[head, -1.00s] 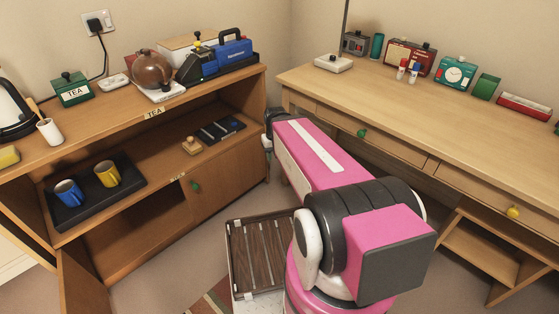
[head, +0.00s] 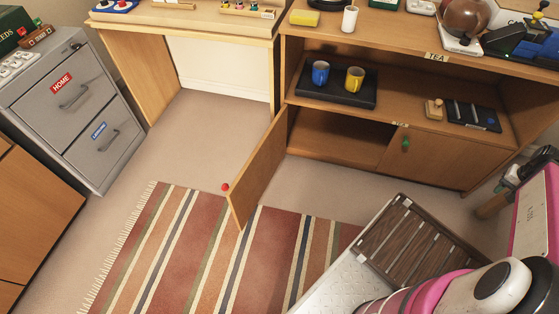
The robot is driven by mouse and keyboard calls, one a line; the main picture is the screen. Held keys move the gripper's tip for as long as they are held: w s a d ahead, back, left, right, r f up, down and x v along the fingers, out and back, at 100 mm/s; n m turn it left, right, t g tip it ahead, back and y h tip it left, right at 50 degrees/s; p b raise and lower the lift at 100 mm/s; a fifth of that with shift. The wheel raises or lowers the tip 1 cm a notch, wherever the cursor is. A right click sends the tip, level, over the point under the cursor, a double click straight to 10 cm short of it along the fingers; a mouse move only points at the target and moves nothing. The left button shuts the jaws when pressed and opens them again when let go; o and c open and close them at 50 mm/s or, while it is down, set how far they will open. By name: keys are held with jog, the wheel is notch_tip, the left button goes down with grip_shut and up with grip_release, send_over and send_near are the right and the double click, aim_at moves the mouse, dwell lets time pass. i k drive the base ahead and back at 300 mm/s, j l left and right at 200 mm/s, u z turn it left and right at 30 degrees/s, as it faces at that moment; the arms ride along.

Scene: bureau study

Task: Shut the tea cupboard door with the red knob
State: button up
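The tea cupboard (head: 436,55) stands at the upper right in the head view. Its left door (head: 258,172) is swung wide open, sticking out over the floor and the striped rug. The red knob (head: 226,187) is on the door's free edge, on the left side. The right door (head: 440,157), with a green knob (head: 405,144), is shut. The lower left compartment (head: 338,138) is open to view and looks empty. My arm is at the right edge; my gripper (head: 492,207) is partly seen there, well away from the red knob, and its fingers are not clear.
A striped rug (head: 180,246) covers the floor before the door. A grey filing cabinet (head: 75,100) stands at the left. A tray with two mugs (head: 335,85) is on the cupboard shelf. Carpet (head: 205,135) left of the door is free.

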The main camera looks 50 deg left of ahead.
aim_at(243, 196)
jog(key=k+j+u, duration=0.25)
jog(key=k+j, duration=1.15)
jog(key=j, duration=0.25)
jog(key=k+j+u, duration=0.15)
jog(key=j, duration=0.3)
jog(key=k+j, duration=0.15)
jog(key=j, duration=0.3)
jog(key=k+j+u, duration=0.15)
jog(key=j, duration=0.5)
jog(key=i, duration=0.05)
